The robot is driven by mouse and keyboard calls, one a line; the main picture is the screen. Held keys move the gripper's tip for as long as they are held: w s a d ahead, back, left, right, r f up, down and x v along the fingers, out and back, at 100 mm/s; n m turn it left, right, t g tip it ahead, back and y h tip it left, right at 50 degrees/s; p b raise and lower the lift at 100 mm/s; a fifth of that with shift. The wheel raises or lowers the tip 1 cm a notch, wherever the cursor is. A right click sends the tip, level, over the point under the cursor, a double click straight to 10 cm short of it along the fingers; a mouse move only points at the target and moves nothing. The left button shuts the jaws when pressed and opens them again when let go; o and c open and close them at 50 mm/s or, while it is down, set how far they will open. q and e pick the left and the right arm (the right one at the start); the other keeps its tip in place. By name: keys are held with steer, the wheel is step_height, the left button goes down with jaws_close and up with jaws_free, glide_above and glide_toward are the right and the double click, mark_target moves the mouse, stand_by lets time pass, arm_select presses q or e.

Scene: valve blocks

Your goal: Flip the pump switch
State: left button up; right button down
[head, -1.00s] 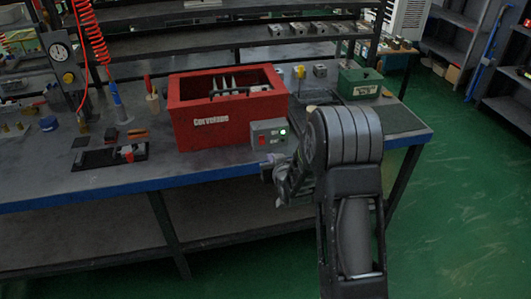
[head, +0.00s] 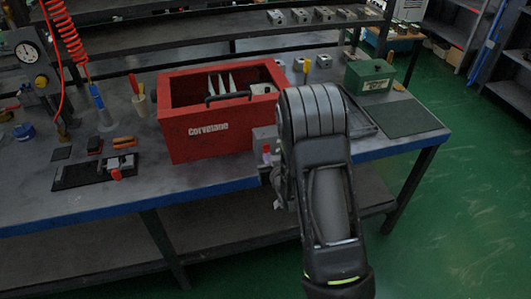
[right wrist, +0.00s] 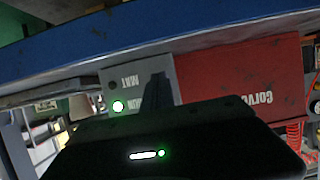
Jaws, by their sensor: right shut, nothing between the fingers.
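The grey switch box (head: 263,134) stands at the front right corner of the red tank, mostly hidden behind my right arm in the head view. A red switch part (head: 267,150) shows on its left side. In the right wrist view the box (right wrist: 118,79) appears upside down, with a lit green lamp (right wrist: 118,106) and white lettering. My right gripper (right wrist: 157,90) is shut and empty, its dark fingers in front of the box face and covering part of it. I cannot tell whether they touch it. My left gripper is not in view.
The red tank (head: 205,145) stands on the workbench (head: 110,202), whose blue front edge runs below the box. A black tray with small parts (head: 95,172) lies left. A green box (head: 370,76) and dark mat (head: 403,117) are right. Green floor is free at right.

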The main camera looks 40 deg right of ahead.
steer(key=shift+w+d+f, duration=0.1)
stand_by(0.3)
steer(key=shift+w+f+b, duration=0.25)
steer(key=shift+b, duration=0.35)
steer(key=shift+s+r, duration=0.35)
steer(key=shift+w+f, duration=0.1)
steer(key=shift+w, duration=0.15)
steer(key=shift+r+p, duration=0.55)
steer(key=shift+r, duration=0.25)
steer(key=shift+s, duration=0.1)
